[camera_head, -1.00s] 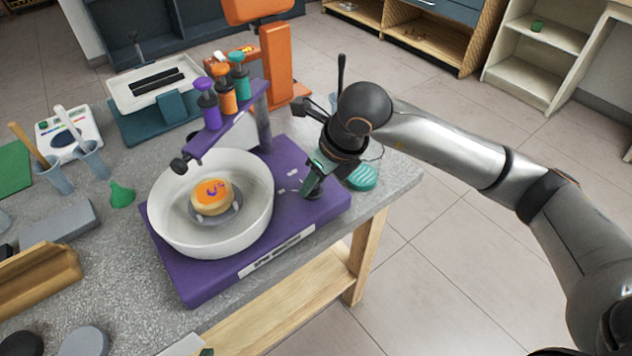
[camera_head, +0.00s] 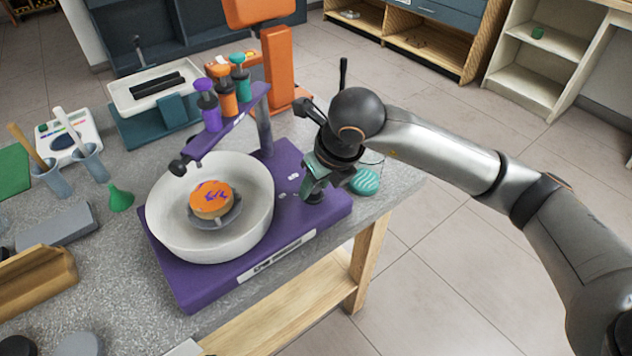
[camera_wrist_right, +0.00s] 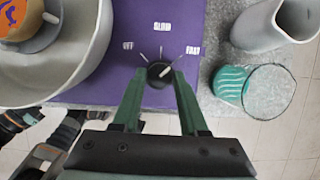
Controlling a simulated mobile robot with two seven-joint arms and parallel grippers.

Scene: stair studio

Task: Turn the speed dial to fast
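The speed dial (camera_wrist_right: 160,73) is a small black knob on the purple base (camera_head: 215,290) of the spin machine. OFF, SLOW and FAST labels fan out beyond it in the right wrist view. Its pale pointer mark leans up and right, roughly toward the FAST label (camera_wrist_right: 193,50). My right gripper (camera_wrist_right: 161,77) has its green fingers on both sides of the dial and appears shut on it. In the head view my right gripper (camera_head: 315,188) covers most of the dial. My left gripper is not in view.
A white bowl (camera_head: 262,215) on the base holds an orange-topped round piece (camera_head: 211,199). Colored bottles (camera_head: 228,98) stand on an arm above it. A clear cup with teal stripes (camera_head: 366,181) stands close right of my right gripper, near the table edge.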

